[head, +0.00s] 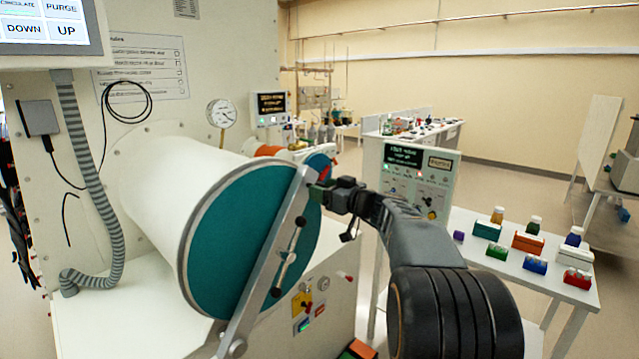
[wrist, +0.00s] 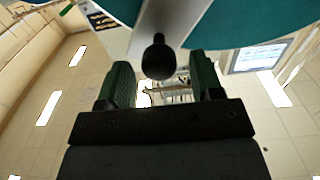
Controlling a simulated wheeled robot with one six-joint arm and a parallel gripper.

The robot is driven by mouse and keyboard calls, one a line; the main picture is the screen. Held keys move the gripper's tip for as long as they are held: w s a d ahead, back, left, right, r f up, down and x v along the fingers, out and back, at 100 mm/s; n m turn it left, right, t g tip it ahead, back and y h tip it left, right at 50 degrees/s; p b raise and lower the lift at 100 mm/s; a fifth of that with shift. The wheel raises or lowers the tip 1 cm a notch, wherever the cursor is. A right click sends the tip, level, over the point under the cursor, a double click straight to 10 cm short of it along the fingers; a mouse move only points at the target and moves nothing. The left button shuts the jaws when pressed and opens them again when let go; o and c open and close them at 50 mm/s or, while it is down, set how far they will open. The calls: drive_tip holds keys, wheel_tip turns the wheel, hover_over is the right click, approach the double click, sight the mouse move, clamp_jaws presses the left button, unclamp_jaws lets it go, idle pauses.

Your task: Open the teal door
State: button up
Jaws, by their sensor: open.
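The teal door (head: 235,245) is a round disc closing the end of a white horizontal cylinder (head: 165,190). It looks shut. A grey metal bar (head: 262,265) runs slantwise across its face, from lower left to upper right, with dark fittings on it. My gripper (head: 320,192) is at the bar's upper end, near the door's upper right edge. In the wrist view my gripper (wrist: 161,80) is open, with its green fingers either side of a black knob (wrist: 159,57) on the bar. I cannot tell whether they touch it. The teal door (wrist: 255,22) fills the top there.
A control box (head: 410,185) stands just right of my arm. A white table (head: 530,262) with several coloured blocks and bottles is at the right. A grey hose (head: 85,150) and gauge (head: 221,113) are on the wall panel. Open floor lies behind.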

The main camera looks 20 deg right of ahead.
drive_tip(key=shift+x, duration=0.85)
drive_tip(key=shift+c, duration=0.2)
clamp_jaws()
